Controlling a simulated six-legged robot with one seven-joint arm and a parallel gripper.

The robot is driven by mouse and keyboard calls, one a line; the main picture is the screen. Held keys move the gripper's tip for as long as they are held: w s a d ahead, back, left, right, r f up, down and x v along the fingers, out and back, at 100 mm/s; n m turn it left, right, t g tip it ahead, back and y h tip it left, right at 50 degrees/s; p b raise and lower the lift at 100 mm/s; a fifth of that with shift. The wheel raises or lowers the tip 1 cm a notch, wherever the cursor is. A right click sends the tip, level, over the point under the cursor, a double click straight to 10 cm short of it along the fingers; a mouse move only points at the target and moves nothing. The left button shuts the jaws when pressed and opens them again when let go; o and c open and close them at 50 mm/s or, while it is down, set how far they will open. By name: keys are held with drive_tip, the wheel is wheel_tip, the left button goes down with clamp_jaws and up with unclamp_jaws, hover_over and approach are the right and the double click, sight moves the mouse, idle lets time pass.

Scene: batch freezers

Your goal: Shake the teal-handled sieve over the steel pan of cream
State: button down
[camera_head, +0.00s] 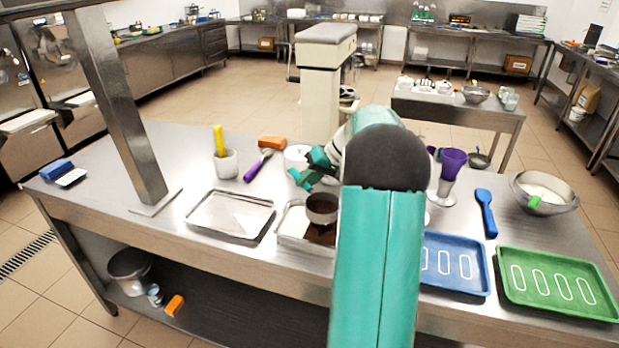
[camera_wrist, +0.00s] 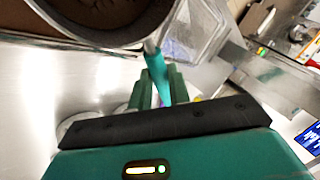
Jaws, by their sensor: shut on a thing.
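My gripper (camera_head: 312,172) is shut on the teal handle (camera_wrist: 157,72) of the sieve. The sieve (camera_head: 322,208) is a round steel bowl with dark brown powder inside; it also fills the upper left of the wrist view (camera_wrist: 150,20). It is held above the steel pan (camera_head: 297,242) and hides part of it. White cream (camera_head: 294,219) shows in the pan's left part. Dark brown covers the visible part at the right. My arm hides the pan's right edge in the head view. Whether powder is falling cannot be told.
An empty steel tray (camera_head: 208,227) lies left of the pan. A white pot (camera_head: 226,163), a purple-handled tool (camera_head: 254,170) and an orange block (camera_head: 272,142) stand behind. Blue (camera_head: 452,280) and green (camera_head: 551,298) trays lie right. A steel post (camera_head: 128,125) rises at left.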

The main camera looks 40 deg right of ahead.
drive_tip(key=shift+s+a, duration=0.25)
drive_tip(key=shift+a, duration=0.2)
idle(0.6)
drive_tip(key=w+a, duration=0.3)
drive_tip(key=w, duration=0.3)
drive_tip(key=shift+w+a, duration=0.2)
drive_tip(key=shift+w, duration=0.15)
idle(3.7)
